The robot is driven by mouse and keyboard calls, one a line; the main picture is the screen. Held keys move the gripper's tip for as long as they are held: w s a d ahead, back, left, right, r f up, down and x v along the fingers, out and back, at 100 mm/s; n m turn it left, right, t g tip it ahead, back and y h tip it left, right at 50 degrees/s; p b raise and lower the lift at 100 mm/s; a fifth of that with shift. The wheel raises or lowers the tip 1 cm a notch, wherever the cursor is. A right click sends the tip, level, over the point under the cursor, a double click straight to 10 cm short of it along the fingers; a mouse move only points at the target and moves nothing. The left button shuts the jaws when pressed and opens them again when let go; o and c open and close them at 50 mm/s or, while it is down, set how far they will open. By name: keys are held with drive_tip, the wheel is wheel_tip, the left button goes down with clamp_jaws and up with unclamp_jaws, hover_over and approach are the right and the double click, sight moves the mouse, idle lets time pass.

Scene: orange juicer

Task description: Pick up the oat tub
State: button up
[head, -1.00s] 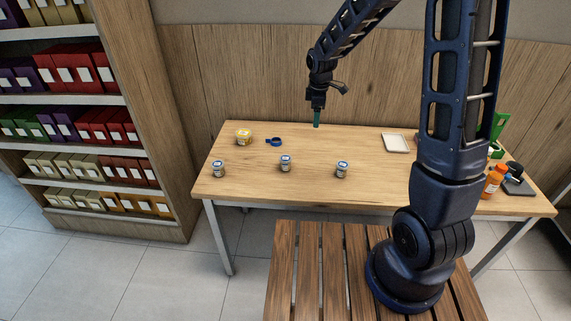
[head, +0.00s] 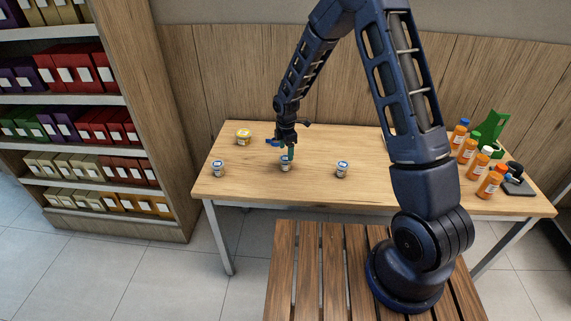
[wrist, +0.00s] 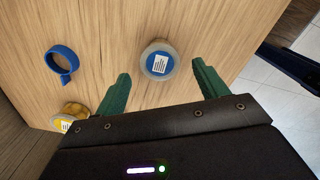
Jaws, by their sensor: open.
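Three small tubs with blue-and-white lids stand in a front row: left (head: 218,169), middle (head: 285,166) and right (head: 342,170). A yellow tub (head: 243,137) stands behind at the left. The labels are too small to read, so I cannot tell which is the oat tub. My gripper (head: 290,154) is over the middle tub, its green fingers open. In the wrist view the middle tub's round blue lid (wrist: 158,63) shows between and just beyond the open fingertips (wrist: 163,73). I see no finger contact with it.
A blue ring-shaped item with a handle (wrist: 62,63) lies behind the middle tub, near the yellow tub. Several orange bottles (head: 468,150), a green stand (head: 489,129) and a dark device (head: 513,184) crowd the table's right end.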

sight(285, 158)
drive_tip(key=f, duration=0.7)
drive_tip(key=shift+s+a+f, duration=0.1)
drive_tip(key=shift+a+f, duration=0.05)
drive_tip(key=shift+a, duration=0.05)
drive_tip(key=c, duration=0.9)
